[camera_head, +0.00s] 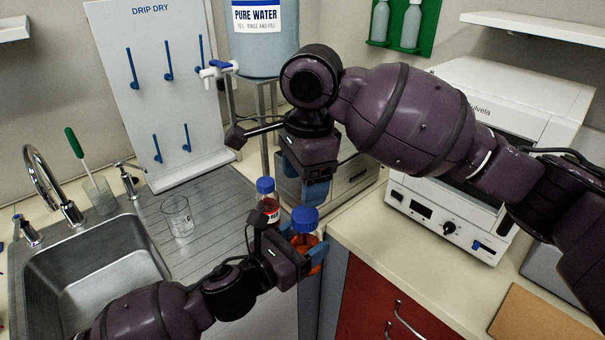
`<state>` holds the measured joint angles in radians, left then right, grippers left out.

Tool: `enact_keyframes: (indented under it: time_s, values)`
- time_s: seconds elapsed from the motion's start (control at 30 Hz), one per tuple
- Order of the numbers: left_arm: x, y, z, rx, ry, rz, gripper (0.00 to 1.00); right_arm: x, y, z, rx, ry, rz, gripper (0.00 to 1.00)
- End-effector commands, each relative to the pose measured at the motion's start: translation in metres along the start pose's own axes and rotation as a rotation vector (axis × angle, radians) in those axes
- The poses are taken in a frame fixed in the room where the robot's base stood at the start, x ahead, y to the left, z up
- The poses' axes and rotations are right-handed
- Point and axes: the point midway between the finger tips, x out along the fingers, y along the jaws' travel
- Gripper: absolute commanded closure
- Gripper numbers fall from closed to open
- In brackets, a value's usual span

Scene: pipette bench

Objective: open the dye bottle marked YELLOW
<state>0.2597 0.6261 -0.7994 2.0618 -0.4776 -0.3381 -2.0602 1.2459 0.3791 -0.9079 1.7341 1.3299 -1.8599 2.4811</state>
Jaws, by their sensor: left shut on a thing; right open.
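A bottle of orange liquid (312,240) with a blue cap (305,219) is held in my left gripper (303,250), which is shut on it. The bottle looks roughly upright, with its cap on. Its label is hidden, so I cannot read a colour name on it. My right gripper (316,187) is open and points down, a little above and behind the blue cap, apart from it. A second bottle (270,207) with a blue cap, red liquid and a white label stands just behind to the left.
A sink (90,265) with a tap (45,185) is at the left. An empty glass beaker (178,217) stands on the ribbed drainboard. A drip-dry board (150,90) and a pure water tank (262,50) stand behind. A white oven-like machine (450,220) is on the right counter.

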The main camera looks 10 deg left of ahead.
Motion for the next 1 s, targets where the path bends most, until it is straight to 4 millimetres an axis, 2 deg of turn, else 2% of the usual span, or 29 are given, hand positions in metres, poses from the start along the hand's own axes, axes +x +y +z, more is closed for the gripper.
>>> enact_keyframes:
  time_s: [0.13, 0.27, 0.7, 1.0]
  values:
    - [0.0, 0.0, 0.001, 0.0, -0.002, -0.001, 0.99, -0.006, 0.001, 0.003, 0.065, 0.047, 0.031, 0.31]
    - [0.0, 0.0, 0.001, 0.0, -0.002, -0.001, 0.99, -0.004, 0.001, 0.003, 0.086, 0.059, 0.041, 0.31]
    - [0.0, 0.0, 0.001, 0.0, -0.002, -0.001, 0.99, 0.051, 0.004, 0.0, 0.086, 0.058, 0.041, 0.31]
    - [0.0, 0.0, 0.001, 0.0, -0.002, -0.001, 0.99, 0.071, 0.004, -0.001, 0.086, 0.057, 0.04, 0.31]
